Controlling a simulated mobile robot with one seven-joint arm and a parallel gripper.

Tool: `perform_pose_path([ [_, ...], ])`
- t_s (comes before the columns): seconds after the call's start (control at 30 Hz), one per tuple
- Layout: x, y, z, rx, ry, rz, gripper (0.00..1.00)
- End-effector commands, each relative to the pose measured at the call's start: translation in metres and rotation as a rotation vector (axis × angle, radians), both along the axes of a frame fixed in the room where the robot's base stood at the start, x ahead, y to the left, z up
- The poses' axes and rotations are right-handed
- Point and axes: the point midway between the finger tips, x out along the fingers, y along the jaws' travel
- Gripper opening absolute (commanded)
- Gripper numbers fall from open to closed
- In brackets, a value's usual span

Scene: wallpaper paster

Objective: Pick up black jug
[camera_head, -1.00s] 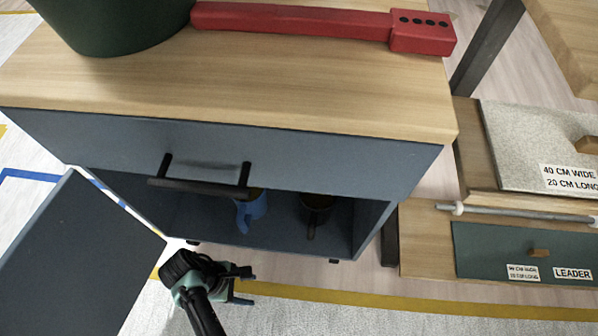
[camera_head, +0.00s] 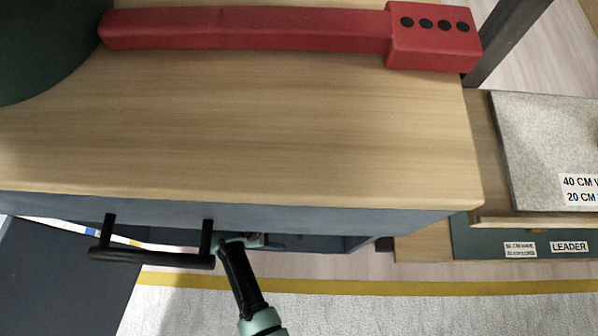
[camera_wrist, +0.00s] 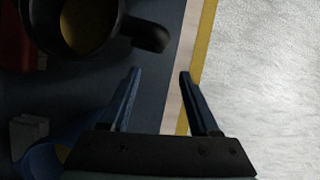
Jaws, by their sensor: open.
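The black jug (camera_wrist: 92,28) shows at the top left of the wrist view, seen from above into its brownish inside. Its handle points right, just ahead of my gripper's fingertips. My gripper (camera_wrist: 160,75) is open and empty, and the handle does not lie between its fingers. In the head view my gripper (camera_head: 262,241) reaches into the cabinet under the drawer front, and its far part is hidden. The black jug is hidden there by the cabinet top.
A blue mug (camera_wrist: 40,160) is partly visible at the lower left in the wrist view, beside my gripper. The drawer handle (camera_head: 150,256) is close to my arm. The open door (camera_head: 50,280) stands at left. A red tool (camera_head: 250,30) lies on the cabinet top (camera_head: 240,130).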

Motion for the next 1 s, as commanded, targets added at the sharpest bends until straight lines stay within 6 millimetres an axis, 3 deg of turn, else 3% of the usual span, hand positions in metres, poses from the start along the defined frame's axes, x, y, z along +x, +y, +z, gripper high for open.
perform_pose_path([
  [0.1, 0.001, -0.016, -0.002, -0.001, -0.001, -0.003, 0.62],
  [0.4, 0.003, -0.034, -0.002, -0.001, -0.001, -0.003, 0.62],
  [0.7, 0.005, -0.05, -0.045, 0.0, 0.0, 0.0, 0.62],
  [1.0, 0.006, -0.053, -0.046, 0.0, 0.0, 0.0, 0.62],
])
